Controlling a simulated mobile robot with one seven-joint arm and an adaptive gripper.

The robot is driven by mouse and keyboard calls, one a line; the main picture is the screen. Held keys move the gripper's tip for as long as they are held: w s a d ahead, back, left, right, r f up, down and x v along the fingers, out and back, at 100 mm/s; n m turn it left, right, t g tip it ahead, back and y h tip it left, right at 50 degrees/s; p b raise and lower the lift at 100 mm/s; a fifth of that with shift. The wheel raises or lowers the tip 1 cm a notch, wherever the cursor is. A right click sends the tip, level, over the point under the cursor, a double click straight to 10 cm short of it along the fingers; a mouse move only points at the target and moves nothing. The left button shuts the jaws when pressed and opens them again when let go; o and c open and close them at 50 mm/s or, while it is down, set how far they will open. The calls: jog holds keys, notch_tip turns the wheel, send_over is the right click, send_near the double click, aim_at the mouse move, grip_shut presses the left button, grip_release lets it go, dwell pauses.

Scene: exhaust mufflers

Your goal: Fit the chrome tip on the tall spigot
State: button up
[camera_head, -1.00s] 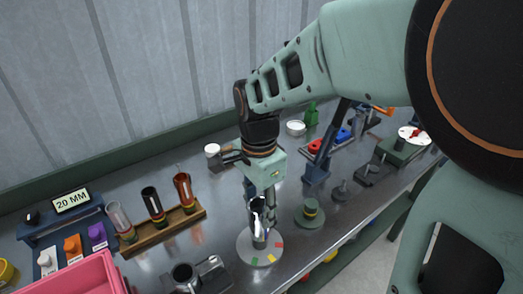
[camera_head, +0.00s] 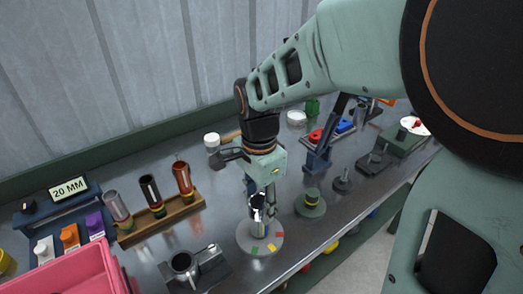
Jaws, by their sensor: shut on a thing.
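My gripper (camera_head: 263,199) points down over the front of the bench and is shut on the chrome tip (camera_head: 257,214), a shiny upright tube with a dark open top. The tip stands above the middle of a round pale grey plate (camera_head: 244,240) with red, yellow and green patches. I see no separate tall spigot on this plate; the tip and fingers cover its middle. I cannot tell whether the tip is around a spigot or just above the plate. A low green round stand (camera_head: 310,205) with a yellow band is to the right, apart from my gripper.
A wooden rack (camera_head: 180,218) with grey, black and copper tubes stands left. A grey clamp block (camera_head: 190,268) is in front, near a pink bin (camera_head: 80,275). A display reading 20 MM (camera_head: 70,187) is far left. Blue, red and green fixtures stand behind right.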

jog(key=shift+f, duration=0.3)
jog(key=o, duration=1.2)
jog(key=shift+c, duration=0.2)
